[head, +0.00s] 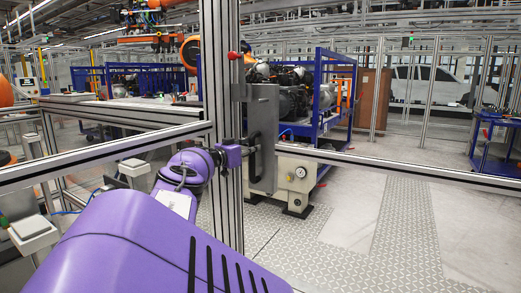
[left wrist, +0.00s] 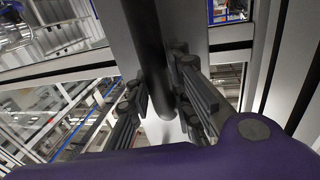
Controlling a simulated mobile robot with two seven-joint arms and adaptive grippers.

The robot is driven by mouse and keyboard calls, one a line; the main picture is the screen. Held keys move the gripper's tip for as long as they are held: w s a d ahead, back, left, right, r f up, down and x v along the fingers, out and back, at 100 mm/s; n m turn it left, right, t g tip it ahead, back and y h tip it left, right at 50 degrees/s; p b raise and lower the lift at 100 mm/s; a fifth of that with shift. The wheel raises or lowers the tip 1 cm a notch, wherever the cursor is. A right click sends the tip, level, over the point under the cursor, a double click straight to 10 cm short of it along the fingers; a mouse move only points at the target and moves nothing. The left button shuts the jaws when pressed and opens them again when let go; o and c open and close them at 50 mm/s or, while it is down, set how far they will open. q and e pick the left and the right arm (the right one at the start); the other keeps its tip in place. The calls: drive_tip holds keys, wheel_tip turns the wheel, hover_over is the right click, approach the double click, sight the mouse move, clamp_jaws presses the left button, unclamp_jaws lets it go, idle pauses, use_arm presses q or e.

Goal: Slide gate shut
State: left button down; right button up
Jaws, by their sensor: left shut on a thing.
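The gate's grey metal plate (head: 264,110) stands beside a tall aluminium post (head: 222,100) near the middle of the head view. A dark upright handle (head: 253,160) is fixed to the plate. My purple left arm reaches up from the bottom to it. My left gripper (head: 252,150) is shut on the handle. In the left wrist view the dark handle bar (left wrist: 148,50) runs down between the fingers of my left gripper (left wrist: 163,105), which lie on either side of it. My right gripper is in neither view.
Aluminium rails (head: 420,171) cross the view at mid height on both sides of the post. A red knob (head: 233,55) sits on the post. Behind the fence stand a blue frame with an engine (head: 325,100) and a pale machine base (head: 297,178). Patterned floor at right is clear.

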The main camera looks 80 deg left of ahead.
use_arm(q)
drive_tip(key=c, duration=1.6)
unclamp_jaws()
drive_tip(key=shift+s+a, duration=0.2)
drive_tip(key=shift+s, duration=0.1)
drive_tip(key=shift+o, duration=0.2)
drive_tip(key=shift+d, duration=0.1)
drive_tip(key=shift+f, duration=0.1)
drive_tip(key=v, duration=1.2)
drive_tip(key=shift+w, duration=0.1)
